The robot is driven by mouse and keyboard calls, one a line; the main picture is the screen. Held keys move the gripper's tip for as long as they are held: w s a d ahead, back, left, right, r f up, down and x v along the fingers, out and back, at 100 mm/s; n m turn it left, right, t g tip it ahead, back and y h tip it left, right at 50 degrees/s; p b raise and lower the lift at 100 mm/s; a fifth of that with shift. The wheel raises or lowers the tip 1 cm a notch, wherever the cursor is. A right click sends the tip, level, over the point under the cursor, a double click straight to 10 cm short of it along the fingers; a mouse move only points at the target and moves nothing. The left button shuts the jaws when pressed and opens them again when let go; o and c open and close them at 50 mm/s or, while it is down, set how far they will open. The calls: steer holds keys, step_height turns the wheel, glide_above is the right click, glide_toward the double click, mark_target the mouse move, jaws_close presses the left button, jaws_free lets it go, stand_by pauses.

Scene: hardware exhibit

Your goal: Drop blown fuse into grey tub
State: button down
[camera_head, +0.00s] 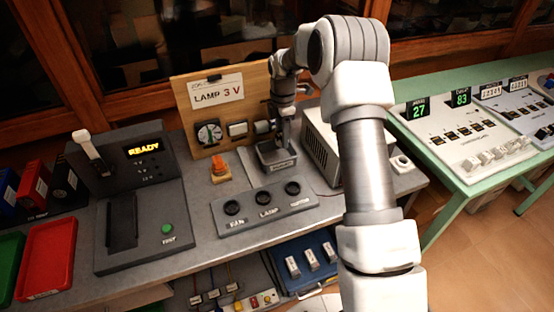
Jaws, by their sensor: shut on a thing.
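The grey tub (278,168) is a small open box with a label on its front, standing on the grey bench near the foot of the wooden panel. My gripper (281,138) points down at the tub's opening, over its back part. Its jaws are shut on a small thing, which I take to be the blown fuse. The fuse is too small and too hidden by the jaws to make out clearly. I cannot tell how far above the tub's floor it is.
The lamp panel (203,110) with a dial stands behind the tub. A vented grey box (325,145) stands close right. A tester (130,190) reads READY; red tray (46,258) far left.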

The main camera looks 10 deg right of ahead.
steer(key=shift+f+b, duration=0.75)
steer(key=shift+f, duration=0.85)
steer(key=shift+c, duration=1.4)
jaws_free()
steer(key=shift+r, duration=0.1)
step_height(320, 180, up, 17)
steer(key=p, duration=0.2)
steer(key=shift+r, duration=0.2)
